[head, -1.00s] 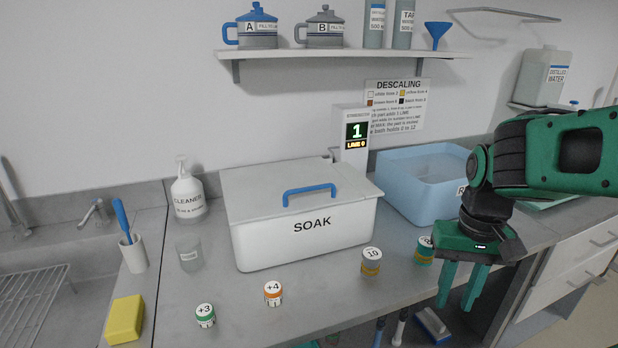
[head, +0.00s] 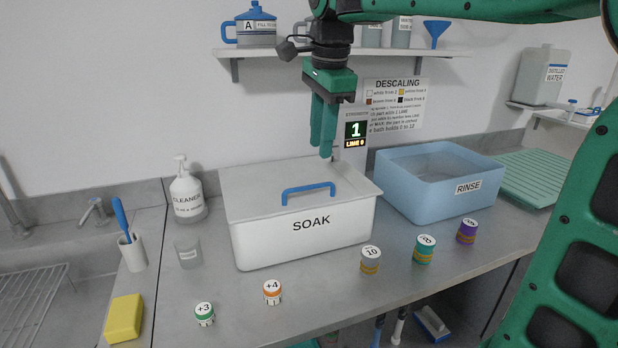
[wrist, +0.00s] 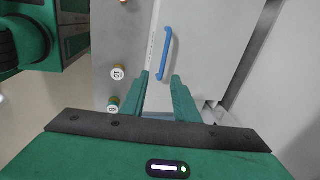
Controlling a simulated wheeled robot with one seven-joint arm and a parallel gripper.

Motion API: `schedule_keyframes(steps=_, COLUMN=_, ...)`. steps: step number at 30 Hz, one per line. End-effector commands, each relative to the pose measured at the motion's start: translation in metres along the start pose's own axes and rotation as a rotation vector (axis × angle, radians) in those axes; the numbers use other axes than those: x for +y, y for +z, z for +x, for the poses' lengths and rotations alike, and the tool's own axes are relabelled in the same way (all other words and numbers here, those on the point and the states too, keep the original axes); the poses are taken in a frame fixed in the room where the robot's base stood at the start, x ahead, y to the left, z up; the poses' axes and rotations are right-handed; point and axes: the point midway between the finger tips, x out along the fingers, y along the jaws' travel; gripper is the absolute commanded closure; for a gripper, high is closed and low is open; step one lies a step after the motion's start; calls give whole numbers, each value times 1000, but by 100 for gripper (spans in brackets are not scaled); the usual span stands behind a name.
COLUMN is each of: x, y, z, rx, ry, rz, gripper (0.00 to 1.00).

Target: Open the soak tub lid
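The soak tub (head: 300,240) is a white box labelled SOAK on the counter. Its pale lid (head: 250,180) lies flat and closed on top, with a blue handle (head: 308,192) near the front edge. My gripper (head: 322,150) hangs above the back right part of the lid, fingers down and apart from the handle. In the wrist view my gripper (wrist: 160,85) has its two fingers spread with nothing between them. The blue handle (wrist: 166,52) shows beyond the fingertips there, over the lid (wrist: 205,50).
A display (head: 354,132) reading 1 stands behind the tub. The blue RINSE basin (head: 415,195) is to the right. Several small labelled jars (head: 370,260) stand in front, a cleaner bottle (head: 187,190) at left. A shelf (head: 340,52) is above, close to my arm.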

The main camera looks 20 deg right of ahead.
Motion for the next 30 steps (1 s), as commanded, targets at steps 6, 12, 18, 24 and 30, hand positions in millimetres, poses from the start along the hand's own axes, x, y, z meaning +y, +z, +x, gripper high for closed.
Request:
schedule_keyframes(steps=6, x=-9, y=11, z=0, rx=-7, ry=-6, rz=45, gripper=72)
schedule_keyframes(steps=12, x=-8, y=10, z=30, rx=-7, ry=-3, rz=46, gripper=72)
schedule_keyframes(steps=18, x=-8, y=10, z=66, rx=-7, ry=-4, rz=47, gripper=72)
schedule_keyframes(steps=24, x=-9, y=10, z=91, rx=-7, ry=-5, rz=46, gripper=72)
schedule_keyframes(steps=30, x=-9, y=10, z=101, rx=-7, ry=-7, rz=46, gripper=72)
